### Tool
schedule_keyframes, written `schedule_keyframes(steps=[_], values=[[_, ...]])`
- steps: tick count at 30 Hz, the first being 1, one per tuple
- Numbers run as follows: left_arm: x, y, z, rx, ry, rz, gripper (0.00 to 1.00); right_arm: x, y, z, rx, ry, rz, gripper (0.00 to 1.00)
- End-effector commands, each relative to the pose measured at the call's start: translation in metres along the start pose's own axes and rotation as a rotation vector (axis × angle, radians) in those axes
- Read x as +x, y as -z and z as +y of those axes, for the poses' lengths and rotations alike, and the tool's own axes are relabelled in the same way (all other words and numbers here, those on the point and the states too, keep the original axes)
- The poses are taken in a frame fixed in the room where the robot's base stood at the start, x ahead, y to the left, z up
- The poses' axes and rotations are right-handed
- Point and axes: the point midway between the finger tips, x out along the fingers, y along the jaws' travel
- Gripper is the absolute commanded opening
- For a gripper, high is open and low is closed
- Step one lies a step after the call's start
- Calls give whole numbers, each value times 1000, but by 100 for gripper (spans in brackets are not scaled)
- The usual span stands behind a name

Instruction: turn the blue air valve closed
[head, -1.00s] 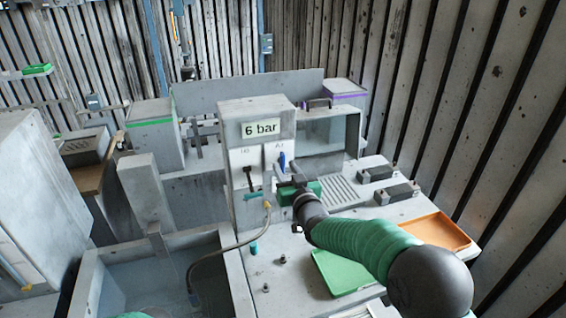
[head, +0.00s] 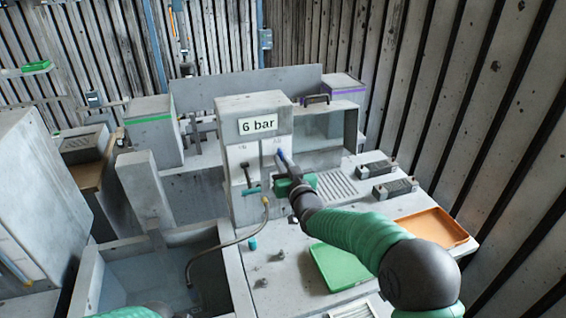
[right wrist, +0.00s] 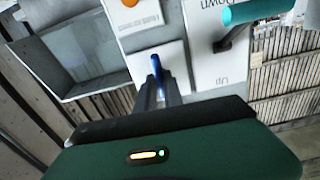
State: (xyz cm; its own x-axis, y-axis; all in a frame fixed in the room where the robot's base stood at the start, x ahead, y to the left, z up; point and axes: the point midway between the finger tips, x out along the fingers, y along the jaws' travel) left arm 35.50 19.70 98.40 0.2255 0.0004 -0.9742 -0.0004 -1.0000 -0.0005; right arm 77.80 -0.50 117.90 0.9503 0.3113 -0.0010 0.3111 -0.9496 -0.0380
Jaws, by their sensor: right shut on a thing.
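The blue air valve (head: 279,152) is a small blue lever on the front of the grey panel under the "6 bar" sign. My right gripper (head: 283,160) is at this lever and hides most of it in the head view. In the right wrist view, the blue lever (right wrist: 156,64) stands between the narrow dark fingers (right wrist: 160,88), which are shut on it. Its base plate is white. My left gripper is not in view; only a bit of my left arm shows at the bottom edge.
A black lever (head: 245,172) and a teal bar (head: 252,190) sit left of the valve. A hose (head: 235,241) runs from the panel into the basin. A green tray (head: 340,267) and an orange tray (head: 432,228) lie on the bench. A window box (head: 325,130) stands right of the panel.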

Motion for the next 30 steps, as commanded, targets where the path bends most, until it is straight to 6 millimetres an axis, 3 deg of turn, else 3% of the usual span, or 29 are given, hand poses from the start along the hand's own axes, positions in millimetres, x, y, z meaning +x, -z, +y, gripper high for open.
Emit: schedule_keyframes(steps=[11, 30], values=[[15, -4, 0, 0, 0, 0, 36, 0, -4, 2, 119, -2, -1, 0], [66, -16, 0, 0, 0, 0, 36, 0, -8, 7, 694, -4, -1, 0]])
